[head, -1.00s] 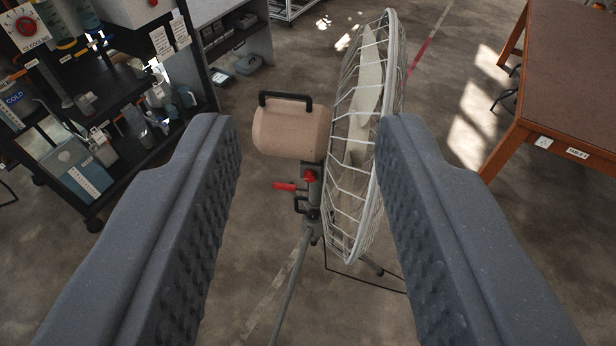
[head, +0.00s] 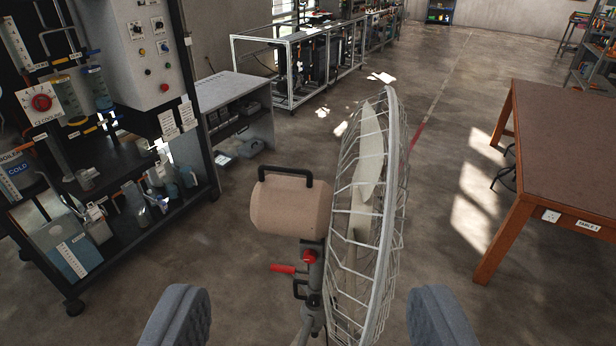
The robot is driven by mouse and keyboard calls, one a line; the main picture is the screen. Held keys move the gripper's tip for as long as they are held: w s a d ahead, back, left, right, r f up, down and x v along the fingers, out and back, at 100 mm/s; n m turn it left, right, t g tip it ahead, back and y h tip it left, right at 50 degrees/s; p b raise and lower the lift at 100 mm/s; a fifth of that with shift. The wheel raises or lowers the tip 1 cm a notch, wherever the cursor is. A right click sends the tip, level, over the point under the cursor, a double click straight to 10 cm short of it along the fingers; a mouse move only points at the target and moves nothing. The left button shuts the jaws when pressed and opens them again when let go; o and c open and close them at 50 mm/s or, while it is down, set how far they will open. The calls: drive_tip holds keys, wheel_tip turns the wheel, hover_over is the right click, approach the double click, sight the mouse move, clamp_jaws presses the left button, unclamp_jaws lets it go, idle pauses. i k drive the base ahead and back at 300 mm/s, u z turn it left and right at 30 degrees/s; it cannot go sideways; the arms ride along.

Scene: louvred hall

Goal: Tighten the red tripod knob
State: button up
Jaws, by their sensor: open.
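A pedestal fan with a beige motor housing (head: 290,206) and a white wire cage (head: 372,215) stands in the middle of the head view, on a grey tripod pole (head: 313,290). A round red knob (head: 310,257) sits on the pole just below the housing. A red lever-like handle (head: 283,269) sticks out to the left beside it. A black loop handle (head: 300,289) is lower on the pole. My gripper (head: 310,305) is open and empty, its two grey fingers wide apart at the bottom edge. The knob shows above and between them, untouched. The tripod legs are mostly cut off below.
A black rack (head: 205,95) with bottles and a control box stands at left. A grey low bench (head: 235,90) and a white-framed rig (head: 300,60) are behind the fan. A brown table (head: 565,130) is at right. Open floor lies between fan and table.

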sight(310, 256)
drive_tip(key=z, duration=0.05)
drive_tip(key=k, duration=1.1)
drive_tip(key=u, duration=0.5)
drive_tip(key=i, duration=1.7)
drive_tip(key=z, duration=0.7)
